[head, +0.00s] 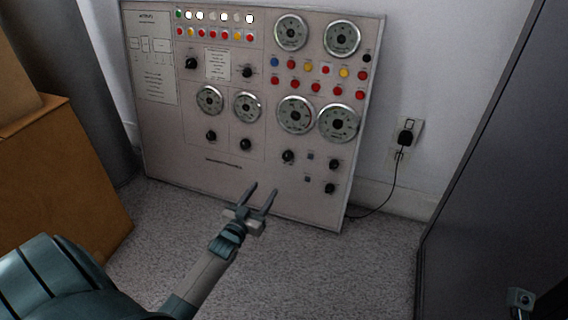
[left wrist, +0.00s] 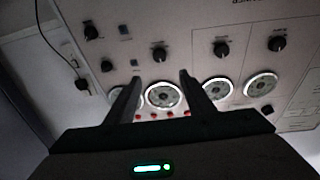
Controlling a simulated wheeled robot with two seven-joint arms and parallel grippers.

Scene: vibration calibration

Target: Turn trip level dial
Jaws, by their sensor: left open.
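A grey control panel (head: 215,175) leans against the wall, with round gauges and black knobs. Its labels are too small to read, so I cannot tell which dial is the trip level one. Lower knobs include one at the middle right (head: 288,156), one left of it (head: 246,144) and two at the right, upper (head: 334,164) and lower (head: 330,188). My left gripper (head: 262,188) is open and empty in front of the panel's lower part. In the left wrist view the panel appears upside down, with the middle-right knob (left wrist: 159,53) beyond and between the open fingertips (left wrist: 159,77).
Brown boxes (head: 60,170) stand at the left. A dark cabinet (head: 490,170) stands at the right. A black plug (head: 405,137) sits in the wall outlet, its cord running down behind the panel's right edge. Carpet (head: 300,270) is clear in front.

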